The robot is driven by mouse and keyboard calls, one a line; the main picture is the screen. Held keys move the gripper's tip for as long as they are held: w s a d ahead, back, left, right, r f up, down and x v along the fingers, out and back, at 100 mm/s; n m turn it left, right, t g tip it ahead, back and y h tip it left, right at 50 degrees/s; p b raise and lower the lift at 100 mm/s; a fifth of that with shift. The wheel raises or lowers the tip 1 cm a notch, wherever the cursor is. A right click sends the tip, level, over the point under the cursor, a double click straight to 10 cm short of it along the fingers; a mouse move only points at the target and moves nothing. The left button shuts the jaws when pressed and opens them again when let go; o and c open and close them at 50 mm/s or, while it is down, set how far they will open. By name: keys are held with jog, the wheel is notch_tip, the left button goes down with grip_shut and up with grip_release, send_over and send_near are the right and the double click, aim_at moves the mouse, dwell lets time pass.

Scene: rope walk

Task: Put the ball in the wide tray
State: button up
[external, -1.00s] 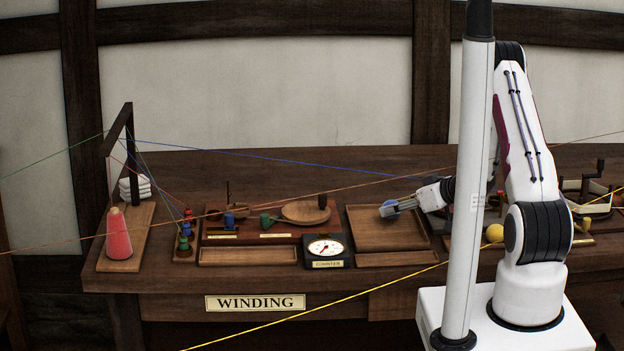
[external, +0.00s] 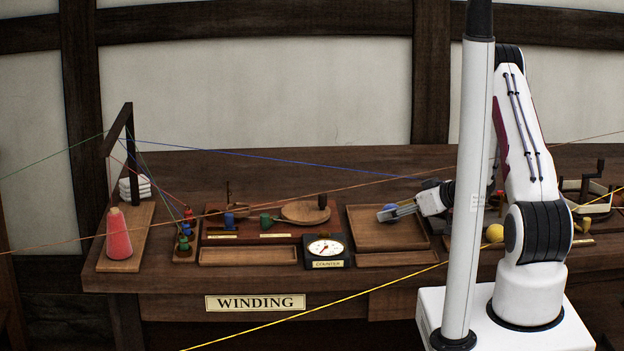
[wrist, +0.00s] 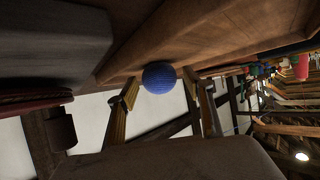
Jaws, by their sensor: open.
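A blue ball (external: 391,206) shows partly behind my gripper, over the wide wooden tray (external: 365,242) in the external view. In the wrist view the blue ball (wrist: 159,77) sits between the two fingertips, with a gap on both sides, against a wooden surface. My gripper (external: 386,213) is open, low over the tray's left-middle part. I cannot tell exactly how the ball rests on the tray floor, as the fingers cover part of it.
A dial counter (external: 325,248) stands just left of the tray. A round wooden dish (external: 306,212) and small spools lie further left. A yellow ball-like thing (external: 494,233) is right of the post (external: 474,180). Coloured cords cross the scene, an orange one near my gripper.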

jog(key=shift+r, duration=0.1)
jog(key=shift+r, duration=0.15)
jog(key=v, duration=1.2)
jog(key=shift+s, duration=0.1)
dwell(0.6)
